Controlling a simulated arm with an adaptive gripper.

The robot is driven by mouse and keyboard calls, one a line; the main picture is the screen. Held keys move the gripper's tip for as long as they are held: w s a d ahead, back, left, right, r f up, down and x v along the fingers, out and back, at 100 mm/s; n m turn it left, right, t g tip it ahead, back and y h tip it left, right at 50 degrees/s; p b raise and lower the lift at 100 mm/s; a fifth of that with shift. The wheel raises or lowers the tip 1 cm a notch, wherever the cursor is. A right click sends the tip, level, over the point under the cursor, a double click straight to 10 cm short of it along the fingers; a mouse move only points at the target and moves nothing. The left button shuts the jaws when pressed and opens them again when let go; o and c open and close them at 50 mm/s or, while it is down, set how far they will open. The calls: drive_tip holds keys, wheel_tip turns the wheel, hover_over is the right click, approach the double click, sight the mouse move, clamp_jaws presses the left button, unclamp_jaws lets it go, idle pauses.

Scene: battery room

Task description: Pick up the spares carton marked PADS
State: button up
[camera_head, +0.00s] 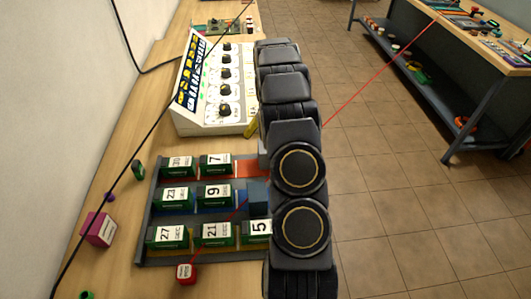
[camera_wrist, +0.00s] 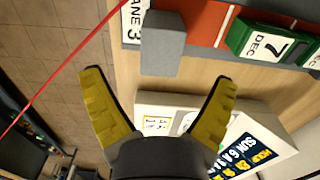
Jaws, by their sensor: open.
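A magenta carton (camera_head: 98,230) with a pale label stands on the bench at the left of the battery tray. A small red box (camera_head: 186,272) with a white label lies at the tray's front edge. The lettering on both is too small to read, so I cannot tell which one is marked PADS. My gripper (camera_wrist: 160,82) is open and empty in the wrist view, its two yellow fingers spread wide above the bench edge. In the head view my arm hides most of it. Neither the magenta carton nor the red box shows in the wrist view.
A tray (camera_head: 144,235) holds several green numbered batteries in lanes. A grey block (camera_wrist: 162,43) stands by the lane marker, near my fingers. A sloped white console (camera_head: 215,125) with black knobs stands behind the tray. A thin red line crosses the view. Tiled floor lies right.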

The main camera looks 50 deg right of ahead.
drive_tip(key=shift+d+f, duration=0.2)
drive_tip(key=shift+f, duration=0.2)
drive_tip(key=f, duration=0.7)
drive_tip(key=shift+w+a+f, duration=0.15)
drive_tip(key=shift+w, duration=0.05)
drive_tip(key=c, duration=1.1)
